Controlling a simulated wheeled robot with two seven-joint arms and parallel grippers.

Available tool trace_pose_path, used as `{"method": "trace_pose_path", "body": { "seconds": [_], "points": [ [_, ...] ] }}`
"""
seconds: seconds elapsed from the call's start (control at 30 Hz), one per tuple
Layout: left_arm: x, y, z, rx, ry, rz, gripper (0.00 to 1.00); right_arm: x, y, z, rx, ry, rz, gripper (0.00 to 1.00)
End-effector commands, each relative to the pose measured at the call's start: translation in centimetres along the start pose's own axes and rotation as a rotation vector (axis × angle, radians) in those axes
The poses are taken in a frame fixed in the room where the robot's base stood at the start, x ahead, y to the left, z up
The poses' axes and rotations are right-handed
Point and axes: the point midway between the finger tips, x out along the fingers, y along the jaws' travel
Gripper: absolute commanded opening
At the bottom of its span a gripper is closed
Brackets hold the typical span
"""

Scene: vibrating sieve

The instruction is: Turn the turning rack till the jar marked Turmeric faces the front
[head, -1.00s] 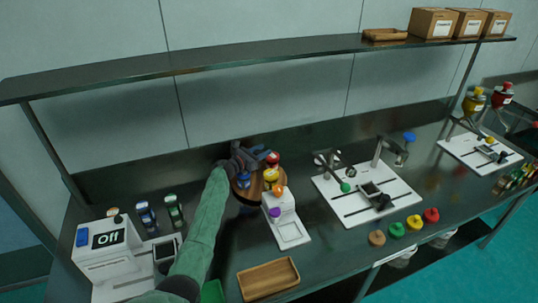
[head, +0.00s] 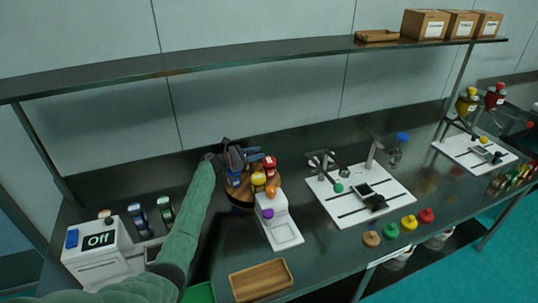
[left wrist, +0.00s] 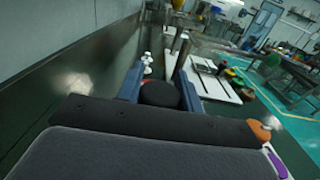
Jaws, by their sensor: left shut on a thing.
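The turning rack (head: 245,196) is a round wooden stand at the back of the bench, left of centre, with several jars. A yellow jar (head: 258,180) is at its front, a red jar (head: 270,168) with a pale label at its right, and a dark blue jar (head: 233,179) at its left. The labels are too small to read, so I cannot tell which is Turmeric. My left gripper (head: 240,158) is over the rack's back and hides part of it. In the left wrist view its fingers close around a black round-topped thing (left wrist: 160,94). My right gripper is not in view.
A white device with orange and purple knobs (head: 272,212) stands close in front of the rack. A wooden tray (head: 261,280) lies at the front edge. A white box reading "Off" (head: 97,240) is at left. A shelf (head: 250,60) runs above the bench.

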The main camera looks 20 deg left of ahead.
Motion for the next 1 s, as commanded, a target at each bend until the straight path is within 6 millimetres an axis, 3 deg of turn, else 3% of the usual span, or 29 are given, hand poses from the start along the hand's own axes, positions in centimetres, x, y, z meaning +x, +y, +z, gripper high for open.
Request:
{"method": "trace_pose_path", "body": {
  "seconds": [0.47,0.5,0.6,1.0],
  "points": [
    [-0.7,0.2,-0.1,-0.001,0.001,0.0,0.0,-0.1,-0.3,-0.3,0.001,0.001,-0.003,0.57],
    [-0.7,0.2,-0.1,-0.001,0.001,0.0,0.4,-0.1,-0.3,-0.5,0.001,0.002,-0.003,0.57],
    [-0.7,0.2,-0.1,-0.001,0.001,0.0,0.58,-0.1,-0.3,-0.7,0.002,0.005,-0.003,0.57],
    [-1.3,0.3,-0.2,-0.001,0.0,0.001,0.58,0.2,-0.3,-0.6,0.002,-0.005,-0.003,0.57]
  ]
}}
